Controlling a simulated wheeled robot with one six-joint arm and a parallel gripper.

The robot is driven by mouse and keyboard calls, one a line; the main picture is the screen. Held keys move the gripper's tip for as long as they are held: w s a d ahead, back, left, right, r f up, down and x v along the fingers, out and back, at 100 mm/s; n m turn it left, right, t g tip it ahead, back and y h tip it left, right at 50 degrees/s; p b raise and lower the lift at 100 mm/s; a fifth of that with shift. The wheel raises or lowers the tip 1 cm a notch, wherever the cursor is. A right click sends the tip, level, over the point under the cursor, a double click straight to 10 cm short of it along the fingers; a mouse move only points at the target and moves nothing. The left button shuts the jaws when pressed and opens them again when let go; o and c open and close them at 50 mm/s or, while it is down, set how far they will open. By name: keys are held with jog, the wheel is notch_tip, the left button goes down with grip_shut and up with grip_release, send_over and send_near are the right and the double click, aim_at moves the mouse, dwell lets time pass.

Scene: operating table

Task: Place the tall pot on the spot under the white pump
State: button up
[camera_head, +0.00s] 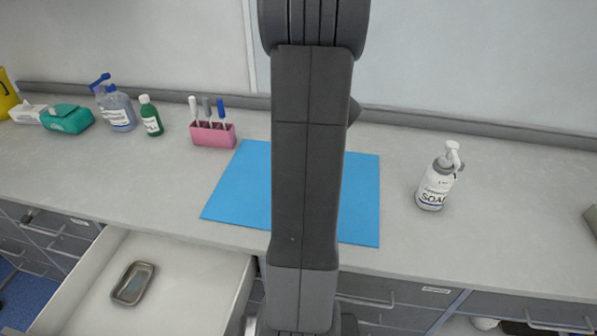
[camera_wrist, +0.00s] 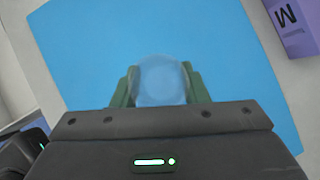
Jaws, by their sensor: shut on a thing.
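My gripper (camera_wrist: 159,90) is shut on a clear, bluish, round-topped thing (camera_wrist: 160,75), seen from above between the two green fingers in the wrist view. It looks like the tall pot, but its height cannot be told from this angle. It is over the blue mat (camera_wrist: 90,45); whether it touches the mat cannot be told. In the head view my arm hides the gripper and the held thing. A soap bottle with a white pump (camera_head: 438,182) stands upright on the counter, right of the blue mat (camera_head: 359,200). The spot under it is covered by the bottle.
A pink rack (camera_head: 213,136) with several pens, a green bottle (camera_head: 151,117), a blue-pump bottle (camera_head: 118,108) and a teal pack (camera_head: 68,119) stand at the left. A drawer (camera_head: 190,285) is open in front, holding a metal dish (camera_head: 133,283). A purple box (camera_wrist: 298,25) lies beside the mat.

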jog(key=shift+f, duration=3.2)
jog(key=o, duration=1)
